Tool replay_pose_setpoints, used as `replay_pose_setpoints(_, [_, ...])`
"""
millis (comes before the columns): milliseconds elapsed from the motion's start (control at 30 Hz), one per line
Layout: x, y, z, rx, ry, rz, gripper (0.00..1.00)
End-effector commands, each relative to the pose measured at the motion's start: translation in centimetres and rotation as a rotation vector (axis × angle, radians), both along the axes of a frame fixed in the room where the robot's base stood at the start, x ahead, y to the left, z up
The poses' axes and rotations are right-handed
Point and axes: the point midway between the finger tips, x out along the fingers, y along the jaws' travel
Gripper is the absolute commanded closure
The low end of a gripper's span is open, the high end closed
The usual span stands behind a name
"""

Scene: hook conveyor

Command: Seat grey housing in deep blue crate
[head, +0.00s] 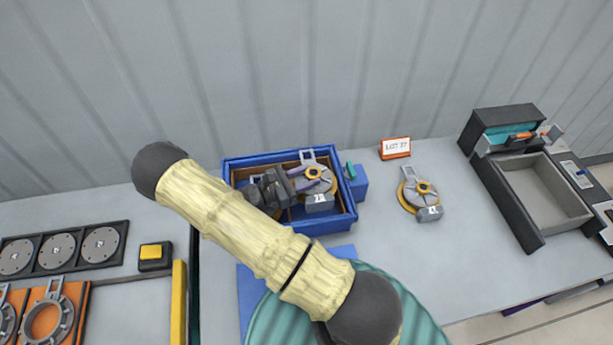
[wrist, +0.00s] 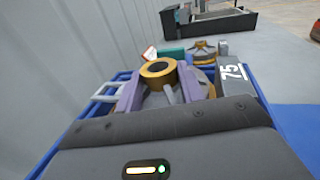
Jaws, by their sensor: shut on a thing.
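A grey housing (head: 322,186) with a gold hub, a pale loop handle and a numbered block is over the right half of the deep blue crate (head: 338,222). My gripper (head: 307,178) comes from the left with its purple fingers shut on the housing. In the wrist view the fingers (wrist: 160,88) flank the gold hub of this housing (wrist: 158,70), whose block reads 75. The crate's blue rim (wrist: 272,122) shows on both sides. Whether the housing touches the crate floor is hidden. My wrist covers much of the crate's left half, where part of a gold rim shows.
A similar housing (head: 421,192) lies on the grey table right of the crate, near a LOT 37 sign (head: 396,147). A dark-walled grey tray (head: 541,195) stands farther right. A black plate with discs (head: 62,248) and a yellow button box (head: 154,256) are at left.

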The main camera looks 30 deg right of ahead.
Motion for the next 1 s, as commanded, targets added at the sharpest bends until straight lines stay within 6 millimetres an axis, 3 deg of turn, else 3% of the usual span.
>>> replay_pose_setpoints(1000, [0.0,0.0,-1.4,-0.002,0.000,0.000,0.99])
